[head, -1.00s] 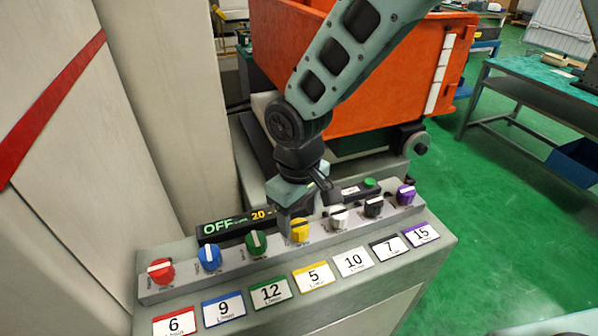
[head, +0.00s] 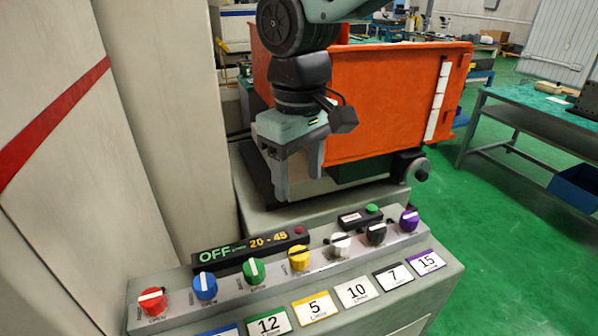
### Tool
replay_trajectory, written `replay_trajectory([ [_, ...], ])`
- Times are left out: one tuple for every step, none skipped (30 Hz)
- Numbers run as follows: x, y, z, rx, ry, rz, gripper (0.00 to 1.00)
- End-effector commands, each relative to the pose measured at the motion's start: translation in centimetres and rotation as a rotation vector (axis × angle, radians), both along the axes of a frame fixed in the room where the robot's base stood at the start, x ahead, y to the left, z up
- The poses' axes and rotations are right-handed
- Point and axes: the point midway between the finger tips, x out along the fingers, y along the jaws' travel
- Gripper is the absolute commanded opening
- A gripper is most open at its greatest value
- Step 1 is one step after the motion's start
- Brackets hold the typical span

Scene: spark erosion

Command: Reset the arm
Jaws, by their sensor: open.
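My gripper (head: 299,180) hangs in the upper middle of the head view, fingers pointing down. It is open and empty, and it is above and behind the row of knobs, apart from them. My arm runs from it up past the top edge of the view. Part of the grey machine and the orange tank is hidden behind the gripper and arm.
A sloped panel (head: 190,309) carries several coloured knobs, including a yellow knob (head: 299,258), with numbered labels in front. A display (head: 235,251) reads OFF and 20 - 45. An orange tank (head: 390,100) stands behind. A workbench (head: 530,105) is at right; green floor lies between.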

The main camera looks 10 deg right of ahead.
Motion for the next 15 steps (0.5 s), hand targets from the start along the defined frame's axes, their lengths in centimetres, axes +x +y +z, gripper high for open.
replay_trajectory([
  [0.0, 0.0, 0.0, 0.000, 0.000, 0.000, 0.58],
  [0.0, 0.0, 0.0, 0.000, 0.000, 0.000, 0.58],
  [0.0, 0.0, 0.0, 0.000, 0.000, 0.000, 0.58],
  [0.0, 0.0, 0.0, 0.000, 0.000, 0.000, 0.58],
  [0.0, 0.0, 0.0, 0.000, 0.000, 0.000, 0.58],
  [-0.2, -0.1, -0.1, 0.001, 0.001, 0.000, 0.58],
  [-0.7, -0.3, -0.2, 0.004, 0.002, 0.000, 0.58],
  [-1.2, -0.5, -0.3, 0.007, 0.005, 0.000, 0.58],
  [-2.2, -0.9, -0.6, 0.015, 0.008, -0.001, 0.58],
  [-3.1, -1.3, -0.8, 0.019, 0.010, -0.001, 0.58],
  [-4.2, -1.7, -1.1, 0.025, 0.012, -0.003, 0.58],
  [-5.7, -2.4, -1.6, 0.033, 0.015, -0.005, 0.58],
  [-7.0, -3.0, -2.0, 0.038, 0.018, -0.006, 0.58],
  [-8.2, -3.6, -2.5, 0.042, 0.019, -0.011, 0.58],
  [-9.8, -4.4, -3.1, 0.048, 0.019, -0.014, 0.58],
])
